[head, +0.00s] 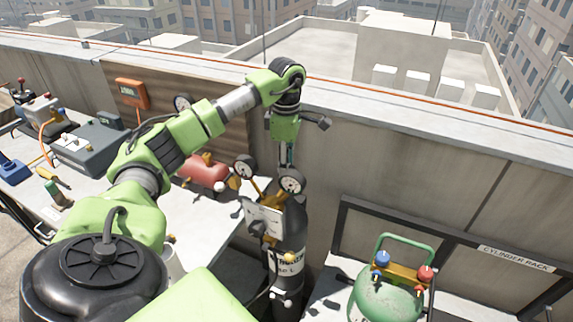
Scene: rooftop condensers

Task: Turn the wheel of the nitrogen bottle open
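A black bottle (290,228) with a white label band stands upright near the middle, against the parapet; I take it for the nitrogen bottle. A regulator with two round gauges (291,181) and a grey-white plate (263,219) sits in front of its upper part. My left gripper (287,158) points down at the top of the bottle, just behind the gauges. The fingers are small and partly covered, so I cannot tell whether they are open or shut, or whether they touch anything. The bottle's wheel is not clearly visible. My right gripper is out of view.
A green tank (386,298) with a handle, blue and red knobs stands to the right. A dark frame (400,212) labelled as a cylinder rack lines the parapet. A red tank (204,172) and a grey case (88,146) are on the left bench (205,215).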

